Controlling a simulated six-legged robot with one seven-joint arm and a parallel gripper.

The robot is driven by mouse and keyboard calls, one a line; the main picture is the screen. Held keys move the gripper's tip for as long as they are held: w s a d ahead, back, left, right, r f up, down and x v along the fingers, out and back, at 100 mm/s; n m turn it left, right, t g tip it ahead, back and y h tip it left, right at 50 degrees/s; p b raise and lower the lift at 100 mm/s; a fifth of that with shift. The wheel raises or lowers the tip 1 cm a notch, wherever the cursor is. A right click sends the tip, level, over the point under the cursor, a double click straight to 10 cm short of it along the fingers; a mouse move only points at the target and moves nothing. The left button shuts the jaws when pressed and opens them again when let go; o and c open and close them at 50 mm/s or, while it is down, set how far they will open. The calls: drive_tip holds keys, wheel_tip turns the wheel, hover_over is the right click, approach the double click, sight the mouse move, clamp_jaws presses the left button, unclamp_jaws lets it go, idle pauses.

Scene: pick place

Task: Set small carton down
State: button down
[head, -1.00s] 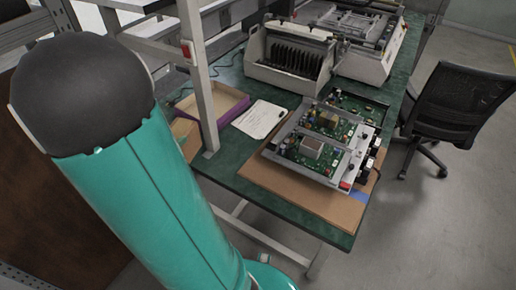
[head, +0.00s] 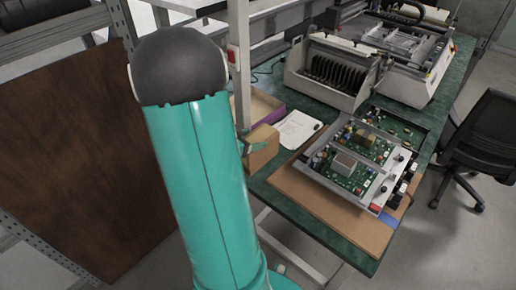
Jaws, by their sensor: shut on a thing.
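The small carton (head: 264,156) is a plain brown box just right of my teal arm, near the left edge of the green table. Part of my gripper (head: 252,145) shows against the carton's upper side, shut on it. The arm hides most of the gripper and the carton's left part. I cannot tell whether the carton's underside touches the table.
Behind the carton are an open tray with a purple side (head: 273,115) and a white paper sheet (head: 299,129). A brown board (head: 330,207) with circuit boards (head: 352,170) covers the table's front. A white post (head: 239,75) stands close by. A black chair (head: 488,140) is at right.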

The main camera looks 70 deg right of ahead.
drive_tip(key=d+f, duration=0.1)
drive_tip(key=s+d+f, duration=0.1)
drive_tip(key=f, duration=0.1)
drive_tip(key=shift+s+d+f, duration=0.15)
drive_tip(key=shift+d, duration=0.1)
drive_tip(key=shift+f, duration=1.65)
drive_tip(key=shift+c, duration=1)
unclamp_jaws()
drive_tip(key=v, duration=1.2)
